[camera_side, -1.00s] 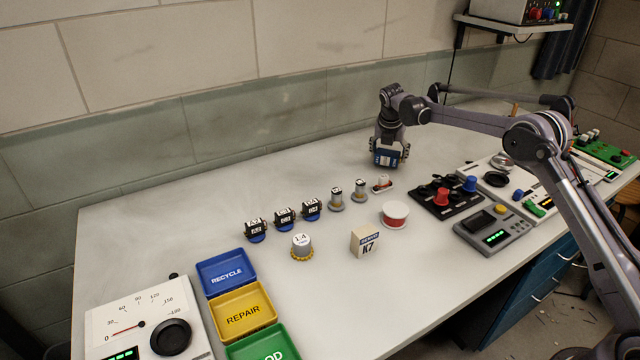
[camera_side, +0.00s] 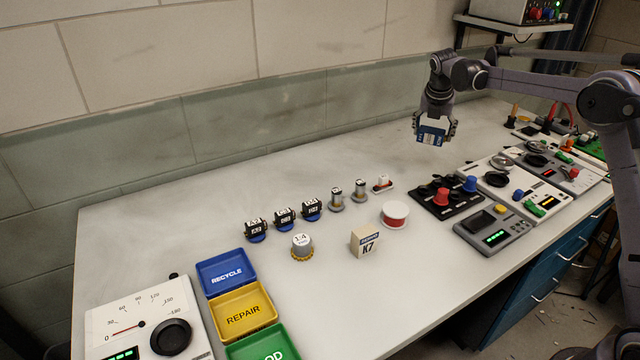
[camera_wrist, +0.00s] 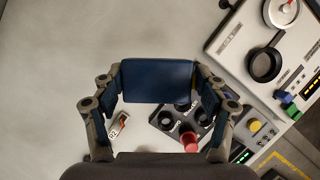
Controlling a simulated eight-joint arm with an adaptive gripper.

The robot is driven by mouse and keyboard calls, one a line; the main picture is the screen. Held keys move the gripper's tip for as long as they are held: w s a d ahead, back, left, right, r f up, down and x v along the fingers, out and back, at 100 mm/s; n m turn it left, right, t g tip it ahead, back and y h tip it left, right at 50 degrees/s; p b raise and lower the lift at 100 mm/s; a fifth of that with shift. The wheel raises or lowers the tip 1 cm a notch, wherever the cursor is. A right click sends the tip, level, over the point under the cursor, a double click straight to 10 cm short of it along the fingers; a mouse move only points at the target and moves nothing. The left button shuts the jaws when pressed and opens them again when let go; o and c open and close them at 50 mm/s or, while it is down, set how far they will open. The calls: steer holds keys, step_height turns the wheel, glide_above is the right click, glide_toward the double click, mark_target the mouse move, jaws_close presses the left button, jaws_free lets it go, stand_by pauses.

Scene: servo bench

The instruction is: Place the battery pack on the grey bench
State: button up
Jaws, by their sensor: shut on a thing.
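My gripper (camera_side: 436,130) is shut on the battery pack (camera_side: 432,134), a blue block with a pale label on its side. It holds the pack above the far right part of the grey bench (camera_side: 240,190), behind the black panel with red and blue knobs. In the wrist view the battery pack (camera_wrist: 158,81) lies between the two fingers of my gripper (camera_wrist: 158,90) and its blue face shows. Grey bench surface (camera_wrist: 50,70) shows below it and to the left. The pack's height above the bench is hard to judge.
The black knob panel (camera_side: 446,197), a grey meter (camera_side: 492,232) and white instruments (camera_side: 497,178) fill the right side. Several small motors (camera_side: 284,218), a red-and-white spool (camera_side: 395,214), a K7 box (camera_side: 365,242) and coloured trays (camera_side: 243,310) stand nearer. The bench's back left is clear.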

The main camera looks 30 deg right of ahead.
steer(key=s+a+r+m+g+y, duration=0.1)
steer(key=s+a+m+g, duration=0.3)
steer(key=s+a+m, duration=0.55)
steer(key=s+a+m+g+y, duration=0.1)
steer(key=s+a+m+g, duration=0.2)
steer(key=s+a+m, duration=0.7)
steer(key=d+f+m, duration=0.1)
steer(key=f, duration=0.1)
steer(key=w+d+f+m+y, duration=0.1)
steer(key=f+m, duration=0.1)
steer(key=f, duration=0.1)
steer(key=d+f+m, duration=0.2)
steer(key=shift+w+f+m+y, duration=0.15)
steer(key=shift+w+m+y, duration=0.1)
steer(key=shift+y, duration=0.15)
steer(key=shift+s+r, duration=0.1)
steer(key=shift+r, duration=0.15)
step_height(320, 180, up, 11)
steer(key=n+t+h, duration=0.4)
steer(key=n+t, duration=0.3)
steer(key=n, duration=1.9)
glide_above(435, 129)
steer(key=shift+d, duration=0.1)
steer(key=shift+f, duration=2.55)
